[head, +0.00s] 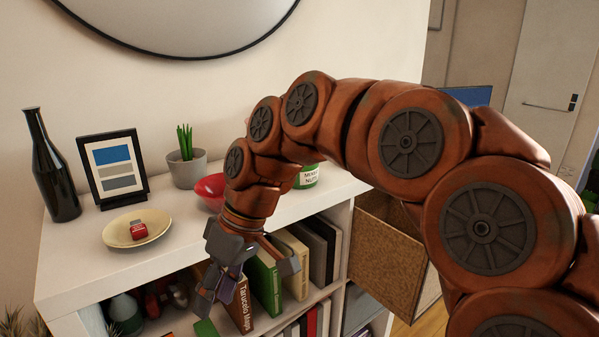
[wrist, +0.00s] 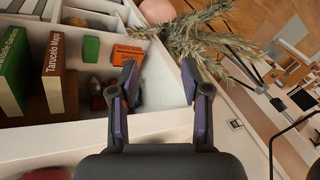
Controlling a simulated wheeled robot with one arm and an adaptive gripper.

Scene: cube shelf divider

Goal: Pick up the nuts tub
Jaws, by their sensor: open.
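The nuts tub (head: 307,177) is white and green with a "Mixed Nuts" label. It stands on the white shelf top in the head view, behind my arm, which hides its left and upper parts. My gripper (head: 246,281) is in front of the shelf's front edge, pointing down, left of the tub and apart from it. In the wrist view my gripper (wrist: 160,76) is open, with nothing between its fingers. The tub does not show in the wrist view.
A red bowl (head: 210,188) sits left of the tub, partly behind my arm. A potted plant (head: 186,169), picture frame (head: 113,165), black bottle (head: 50,170) and plate (head: 112,238) holding a small red object stand further left. Books (head: 264,282) fill a compartment below. A brown bin (head: 388,250) juts out at right.

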